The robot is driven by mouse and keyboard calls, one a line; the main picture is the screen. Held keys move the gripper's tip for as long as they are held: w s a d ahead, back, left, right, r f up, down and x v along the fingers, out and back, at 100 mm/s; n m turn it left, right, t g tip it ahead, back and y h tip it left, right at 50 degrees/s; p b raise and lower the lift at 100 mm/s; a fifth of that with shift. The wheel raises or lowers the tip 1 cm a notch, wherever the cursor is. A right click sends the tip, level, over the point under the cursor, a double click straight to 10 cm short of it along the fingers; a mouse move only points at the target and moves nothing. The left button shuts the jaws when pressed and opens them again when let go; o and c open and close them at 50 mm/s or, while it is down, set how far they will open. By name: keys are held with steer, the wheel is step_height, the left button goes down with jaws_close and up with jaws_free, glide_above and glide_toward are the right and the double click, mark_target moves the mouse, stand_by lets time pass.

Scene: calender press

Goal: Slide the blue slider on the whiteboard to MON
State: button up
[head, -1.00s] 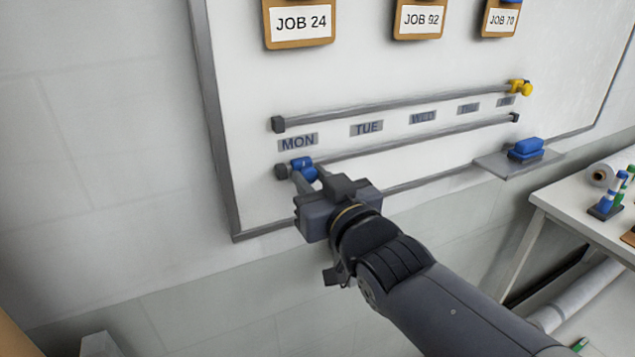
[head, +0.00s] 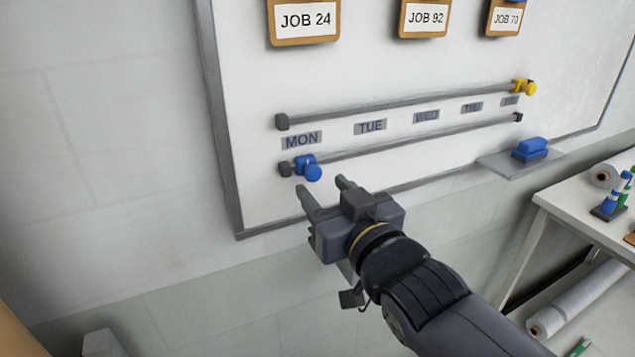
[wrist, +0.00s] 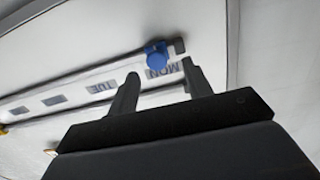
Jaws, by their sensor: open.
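The blue slider (head: 308,167) sits on the lower rail (head: 410,142) of the whiteboard (head: 300,65), close to the left end stop and below the MON label (head: 302,139). Its round knob faces out. My gripper (head: 321,187) is open and empty, just below and in front of the slider, apart from it. In the wrist view the slider (wrist: 156,53) shows beyond and between my two fingers, with a gap, and the MON label (wrist: 160,70) lies beside it.
A yellow slider (head: 524,87) is at the right end of the upper rail (head: 400,103). A blue eraser (head: 529,149) lies on a small ledge at the right. A white table (head: 575,205) with paper rolls stands at the far right. The wall left of the board is clear.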

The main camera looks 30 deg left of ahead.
mark_target(314, 175)
steer(key=v, duration=0.6)
steer(key=shift+s+d+p, duration=0.25)
steer(key=shift+p, duration=0.2)
steer(key=shift+a, duration=0.1)
steer(key=x, duration=1)
steer(key=shift+w+a, duration=0.1)
steer(key=shift+w, duration=0.15)
steer(key=shift+w+a, duration=0.15)
steer(key=shift+w, duration=0.1)
